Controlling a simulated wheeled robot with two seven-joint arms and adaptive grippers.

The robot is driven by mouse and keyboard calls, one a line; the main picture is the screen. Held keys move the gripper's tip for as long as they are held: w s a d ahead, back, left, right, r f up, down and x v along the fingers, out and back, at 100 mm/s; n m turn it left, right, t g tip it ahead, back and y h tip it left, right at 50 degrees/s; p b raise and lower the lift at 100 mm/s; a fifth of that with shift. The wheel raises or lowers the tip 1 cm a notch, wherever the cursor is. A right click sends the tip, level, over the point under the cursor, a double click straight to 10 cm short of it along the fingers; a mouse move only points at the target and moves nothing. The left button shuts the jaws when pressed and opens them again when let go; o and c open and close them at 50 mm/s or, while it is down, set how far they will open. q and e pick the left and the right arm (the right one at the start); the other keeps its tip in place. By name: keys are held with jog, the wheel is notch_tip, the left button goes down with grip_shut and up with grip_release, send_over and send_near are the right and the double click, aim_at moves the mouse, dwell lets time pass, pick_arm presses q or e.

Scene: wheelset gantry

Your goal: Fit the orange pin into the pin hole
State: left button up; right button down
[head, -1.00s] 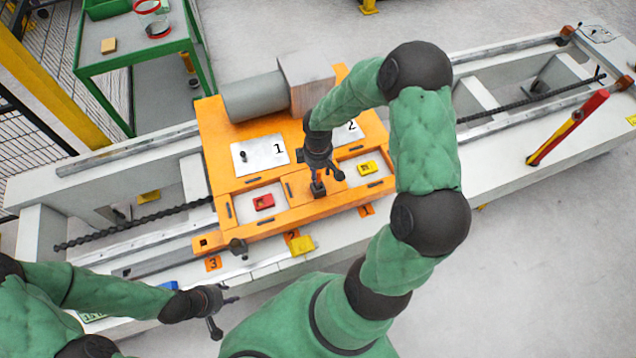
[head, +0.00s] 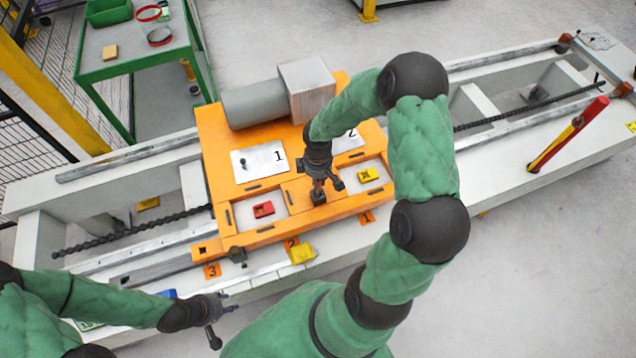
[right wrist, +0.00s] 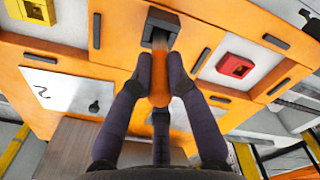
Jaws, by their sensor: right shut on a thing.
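My right gripper (head: 325,187) is over the front middle of the orange fixture (head: 225,165). In the right wrist view its fingers (right wrist: 160,75) are shut on the orange pin (right wrist: 160,93). The pin points at a dark square block (right wrist: 161,22) on the fixture, which also shows in the head view (head: 318,197). The pin hole seems to be in this block, where a grey area meets the pin's end; I cannot tell whether the pin's tip is inside. My left gripper (head: 222,318) is empty, fingers spread, in front of the bench at lower left.
A red part (head: 263,209) and a yellow part (head: 367,174) sit in recesses on either side of the block. A red-yellow lever (head: 568,134) rises at right.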

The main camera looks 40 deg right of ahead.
notch_tip(320, 180, up, 9)
jog(key=p, duration=0.3)
jog(key=shift+r, duration=0.2)
jog(key=shift+a, duration=0.1)
